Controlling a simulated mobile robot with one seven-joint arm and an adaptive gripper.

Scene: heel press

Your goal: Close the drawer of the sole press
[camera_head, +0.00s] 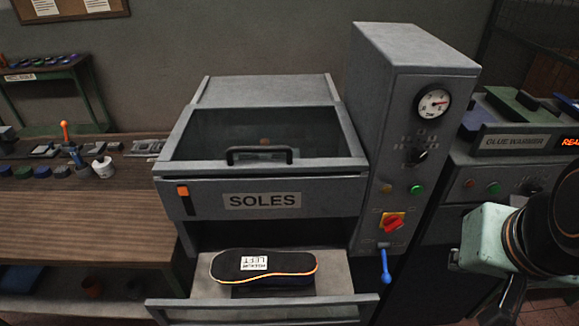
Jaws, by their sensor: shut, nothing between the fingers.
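The sole press (335,200) is a grey machine with a "SOLES" label and a clear lid with a black handle (259,155). Its drawer (330,300) is pulled out at the bottom front, toward the camera. A dark shoe sole (290,265) with a multicoloured edge and a white tag reading "LEFT" lies flat on the drawer's tray. The drawer's front panel runs along the picture's lower edge. Part of my arm shows at the right edge, to the right of the drawer and apart from it. My gripper's fingers are not in the picture.
The press's control column (400,150) has a gauge, buttons, a red switch and a blue lever (385,266) hanging right of the drawer. A wooden bench (90,220) with small pots stands left. A glue warmer (515,142) stands right, behind my arm.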

